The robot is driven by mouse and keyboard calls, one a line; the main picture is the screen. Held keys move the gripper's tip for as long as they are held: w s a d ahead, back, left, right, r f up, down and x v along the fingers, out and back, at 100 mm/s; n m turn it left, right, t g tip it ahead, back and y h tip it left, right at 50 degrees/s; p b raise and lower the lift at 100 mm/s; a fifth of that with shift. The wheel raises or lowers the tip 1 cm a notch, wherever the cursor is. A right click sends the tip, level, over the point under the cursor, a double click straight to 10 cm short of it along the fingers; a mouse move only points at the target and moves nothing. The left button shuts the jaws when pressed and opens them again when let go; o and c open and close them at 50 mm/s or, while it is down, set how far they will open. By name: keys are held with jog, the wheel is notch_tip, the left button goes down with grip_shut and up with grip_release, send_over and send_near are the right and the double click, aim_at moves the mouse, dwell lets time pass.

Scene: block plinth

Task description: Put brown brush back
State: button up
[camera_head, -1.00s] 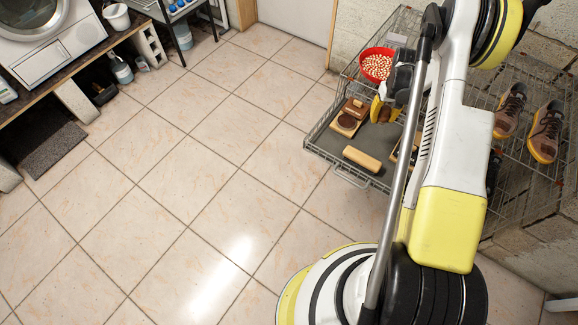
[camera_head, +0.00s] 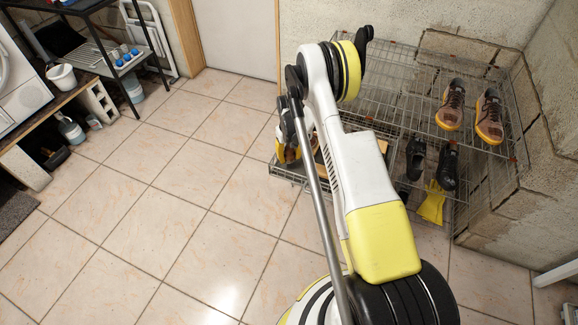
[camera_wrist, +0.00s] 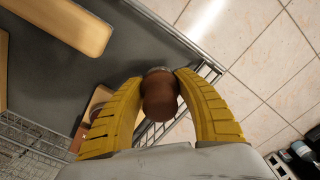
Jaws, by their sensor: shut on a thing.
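My gripper (camera_wrist: 160,80) has its yellow fingers closed around a rounded brown object, which I take to be the brown brush (camera_wrist: 160,97). Only its smooth, knob-like end and a greyish edge show in the wrist view; the rest is hidden. It is over the edge of the grey-lined wire tray (camera_wrist: 140,58), and I cannot tell whether it touches. In the head view my gripper (camera_head: 287,150) is above the tray's left end, mostly behind my arm, and the brush cannot be made out there.
A tan wooden block (camera_wrist: 62,22) lies in the tray, with a small reddish-brown item (camera_wrist: 98,100) beside my left finger. Brown shoes (camera_head: 451,106) stand on the wire rack (camera_head: 395,75), black shoes (camera_head: 447,165) below. The tiled floor (camera_head: 160,215) at left is clear.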

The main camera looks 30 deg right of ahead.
aim_at(289, 166)
jog(key=shift+f+b, duration=1)
jog(key=shift+f, duration=0.9)
jog(key=shift+f, duration=0.2)
jog(key=o, duration=1.2)
jog(key=shift+r, duration=0.1)
